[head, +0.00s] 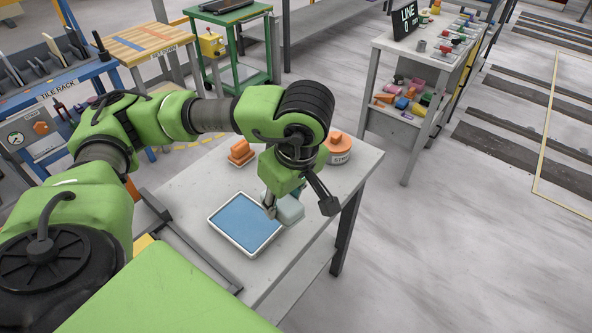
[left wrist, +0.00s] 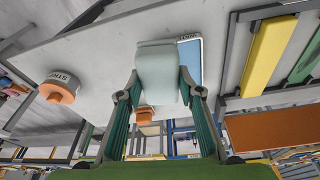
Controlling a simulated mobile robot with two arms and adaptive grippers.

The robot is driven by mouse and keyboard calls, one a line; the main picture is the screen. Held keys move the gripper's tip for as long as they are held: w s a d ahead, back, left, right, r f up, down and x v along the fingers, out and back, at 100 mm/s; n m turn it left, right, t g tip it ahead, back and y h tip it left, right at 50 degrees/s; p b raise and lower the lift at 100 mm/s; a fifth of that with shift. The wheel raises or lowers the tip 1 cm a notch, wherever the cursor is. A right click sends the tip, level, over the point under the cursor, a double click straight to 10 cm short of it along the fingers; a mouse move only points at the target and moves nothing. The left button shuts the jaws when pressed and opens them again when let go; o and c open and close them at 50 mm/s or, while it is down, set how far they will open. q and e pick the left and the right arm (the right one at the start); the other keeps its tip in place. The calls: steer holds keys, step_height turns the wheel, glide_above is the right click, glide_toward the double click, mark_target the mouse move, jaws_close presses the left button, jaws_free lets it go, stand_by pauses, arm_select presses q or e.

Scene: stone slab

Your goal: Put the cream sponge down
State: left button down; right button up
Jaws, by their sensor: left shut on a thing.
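My left gripper (head: 299,208) is shut on the cream sponge (head: 289,209), a pale, rounded block that looks greyish green here. In the left wrist view the sponge (left wrist: 157,72) sits between the two fingertips (left wrist: 158,92). It is over or beside the right edge of a blue tray with a white rim (head: 245,222) on the grey slab table (head: 190,190). I cannot tell whether its underside touches the slab. The tray (left wrist: 192,58) shows partly behind the sponge in the left wrist view. My right gripper is not in view.
An orange-handled block (head: 241,152) and a round tub with an orange top (head: 338,148) stand at the back of the table. The tub (left wrist: 60,88) also shows in the left wrist view. The slab's front right part (head: 312,235) is clear.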

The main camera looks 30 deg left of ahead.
arm_select(q)
steer(key=w, duration=0.1)
steer(key=w+a+n, duration=0.1)
steer(key=w+a, duration=0.1)
steer(key=shift+a+f, duration=0.15)
steer(key=shift+f, duration=0.1)
steer(key=w+a+f, duration=0.1)
steer(key=w+f, duration=0.1)
steer(key=w, duration=0.1)
steer(key=w+a+f, duration=0.1)
steer(key=w+f, duration=0.2)
steer(key=w+a+f+p, duration=0.1)
steer(key=w+f, duration=0.1)
steer(key=w, duration=0.2)
steer(key=shift+a+f, duration=0.2)
steer(key=shift+a, duration=0.1)
steer(key=shift+w+a+f, duration=0.1)
steer(key=shift+w+f, duration=0.25)
steer(key=shift+f, duration=0.1)
steer(key=f+p, duration=0.2)
steer(key=f, duration=0.1)
steer(key=shift+w, duration=0.2)
steer(key=shift+a+f, duration=0.1)
steer(key=shift+f, duration=0.15)
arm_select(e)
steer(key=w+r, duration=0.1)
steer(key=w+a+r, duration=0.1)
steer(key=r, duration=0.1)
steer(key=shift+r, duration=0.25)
